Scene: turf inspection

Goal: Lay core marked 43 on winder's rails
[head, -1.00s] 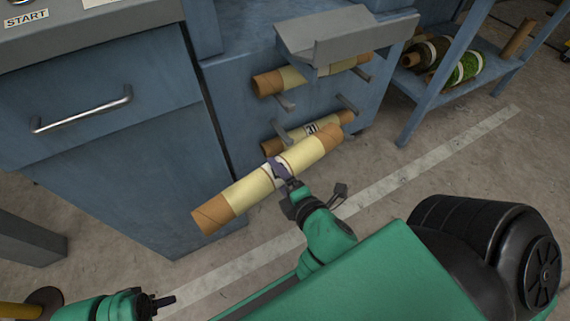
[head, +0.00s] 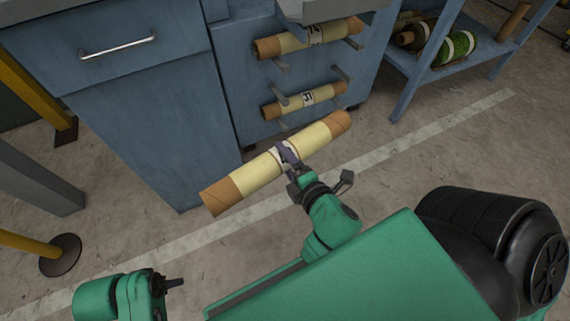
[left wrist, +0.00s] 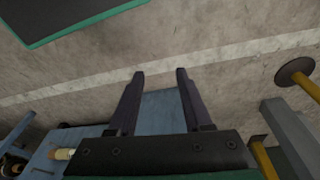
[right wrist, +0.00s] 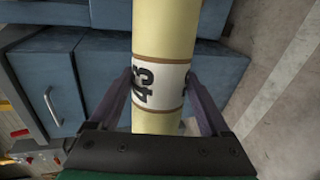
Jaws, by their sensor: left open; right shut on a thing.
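The core marked 43 (head: 247,181) is a long yellow tube with brown ends and a white label band. My right gripper (head: 285,154) is shut around its middle and holds it tilted, in front of the blue cabinet. In the right wrist view the core (right wrist: 165,35) runs between the fingers, and the label reads 43. My left gripper (head: 176,283) is low at the left, away from the core. In the left wrist view its fingers (left wrist: 160,75) are apart with nothing between them. The winder's rails cannot be made out in these views.
Two similar cores, an upper one (head: 290,43) and a lower one (head: 287,104), rest on pegs on the cabinet (head: 163,120). A grey tray (head: 315,10) juts out above. A shelf at right holds green rolls (head: 457,47). Yellow posts with a round base (head: 60,256) stand at left.

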